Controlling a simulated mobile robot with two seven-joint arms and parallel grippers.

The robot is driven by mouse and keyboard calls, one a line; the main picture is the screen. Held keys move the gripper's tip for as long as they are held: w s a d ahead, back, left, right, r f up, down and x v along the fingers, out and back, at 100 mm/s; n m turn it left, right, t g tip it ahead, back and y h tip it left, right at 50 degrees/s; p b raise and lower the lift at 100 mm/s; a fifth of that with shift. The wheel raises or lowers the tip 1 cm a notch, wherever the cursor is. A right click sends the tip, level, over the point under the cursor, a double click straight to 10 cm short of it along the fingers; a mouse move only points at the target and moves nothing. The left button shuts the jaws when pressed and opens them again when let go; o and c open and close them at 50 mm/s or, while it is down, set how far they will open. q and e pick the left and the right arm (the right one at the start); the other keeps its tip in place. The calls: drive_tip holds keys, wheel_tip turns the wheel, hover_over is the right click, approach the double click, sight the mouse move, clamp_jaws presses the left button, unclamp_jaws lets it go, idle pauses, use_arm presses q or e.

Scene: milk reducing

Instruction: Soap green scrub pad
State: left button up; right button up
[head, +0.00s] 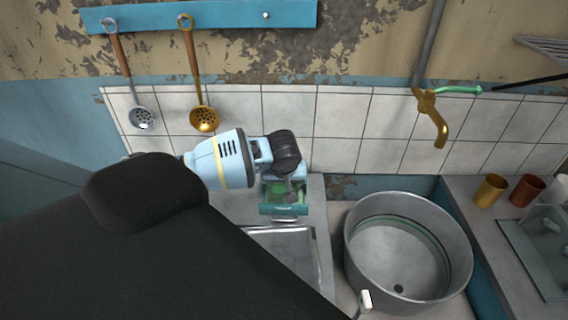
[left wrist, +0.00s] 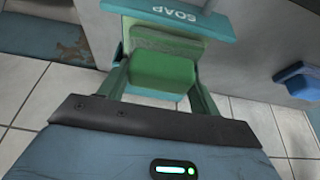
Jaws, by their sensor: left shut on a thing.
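The green scrub pad (left wrist: 163,72) sits between the two fingers of my left gripper in the left wrist view. My left gripper (left wrist: 160,82) is shut on the pad, with a finger on each side. Directly beyond the pad is a teal holder (left wrist: 178,16) marked SOAP. Pad and holder overlap in this view, so I cannot tell whether the pad is clear of the holder. In the head view my left gripper (head: 287,188) is over the holder (head: 283,210) on the counter, mostly hiding the pad. My right gripper is not in view.
A round metal basin (head: 408,250) stands right of the holder, below a brass tap (head: 433,117). A metal tray (head: 290,250) lies in front of the holder. Cups (head: 491,190) stand on the right counter. Two ladles (head: 204,118) hang on the tiled wall.

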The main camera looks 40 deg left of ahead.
use_arm(q)
drive_tip(key=shift+f, duration=0.55)
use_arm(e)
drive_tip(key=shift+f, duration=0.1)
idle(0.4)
use_arm(q)
drive_tip(key=shift+s+d+f, duration=0.1)
drive_tip(key=shift+s+f, duration=0.1)
drive_tip(key=shift+f, duration=0.1)
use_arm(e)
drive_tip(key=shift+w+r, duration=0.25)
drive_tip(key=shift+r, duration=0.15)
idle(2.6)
use_arm(q)
drive_tip(key=shift+r, duration=0.1)
drive_tip(key=shift+w+r+p, duration=0.2)
drive_tip(key=shift+r+p, duration=0.35)
drive_tip(key=shift+r, duration=3.15)
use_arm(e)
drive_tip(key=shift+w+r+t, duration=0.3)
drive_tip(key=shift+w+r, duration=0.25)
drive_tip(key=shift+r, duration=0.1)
